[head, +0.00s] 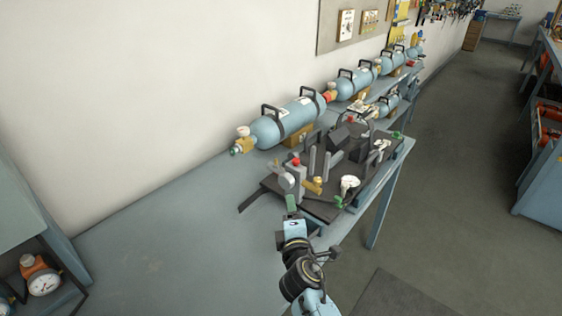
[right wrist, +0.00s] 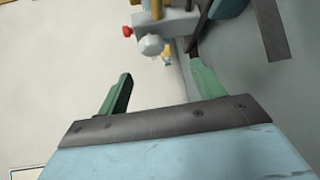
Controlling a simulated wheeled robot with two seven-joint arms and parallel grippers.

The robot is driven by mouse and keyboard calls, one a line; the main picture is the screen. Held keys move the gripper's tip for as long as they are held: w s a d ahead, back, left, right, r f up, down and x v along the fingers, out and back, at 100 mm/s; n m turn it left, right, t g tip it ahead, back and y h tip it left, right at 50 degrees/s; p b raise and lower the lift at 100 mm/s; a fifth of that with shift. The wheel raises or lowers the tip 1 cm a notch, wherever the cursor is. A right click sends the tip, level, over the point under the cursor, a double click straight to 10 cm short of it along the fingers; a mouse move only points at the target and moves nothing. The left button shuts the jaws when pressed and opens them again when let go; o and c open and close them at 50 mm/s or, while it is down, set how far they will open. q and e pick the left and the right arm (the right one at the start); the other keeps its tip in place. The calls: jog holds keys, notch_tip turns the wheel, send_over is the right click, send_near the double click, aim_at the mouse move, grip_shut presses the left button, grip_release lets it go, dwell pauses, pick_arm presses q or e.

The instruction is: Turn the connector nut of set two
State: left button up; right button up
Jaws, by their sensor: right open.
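My right gripper (head: 291,202) reaches in from the bottom of the head view, beside the front left of a dark backplate (head: 325,211) carrying fittings. In the right wrist view its two green fingers (right wrist: 162,86) are apart, with nothing between them. Beyond the fingers are a grey block with a red knob (right wrist: 127,31), a pale round knob (right wrist: 152,45) and a small brass and blue fitting (right wrist: 167,60). The head view shows a red knob (head: 296,161) and a brass fitting (head: 315,185) on this set. I cannot tell which part is the connector nut, or see a set number. My left gripper is out of view.
A blue cylinder (head: 275,128) lies behind the backplate, with more cylinders (head: 355,84) farther along the wall. The blue-grey bench (head: 170,240) is bare to the left. Open floor lies right of the bench.

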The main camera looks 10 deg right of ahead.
aim_at(285, 184)
jog(key=w+b, duration=0.1)
jog(key=w, duration=0.3)
jog(key=w+b, duration=0.1)
jog(key=w, duration=0.3)
jog(key=w+d+b, duration=0.1)
jog(key=w+b, duration=0.1)
jog(key=w, duration=0.2)
jog(key=shift+w+f, duration=0.15)
jog(key=shift+w, duration=0.1)
jog(key=shift+w+d+b, duration=0.15)
jog(key=shift+w+b, duration=0.2)
jog(key=shift+w, duration=0.15)
jog(key=c, duration=1)
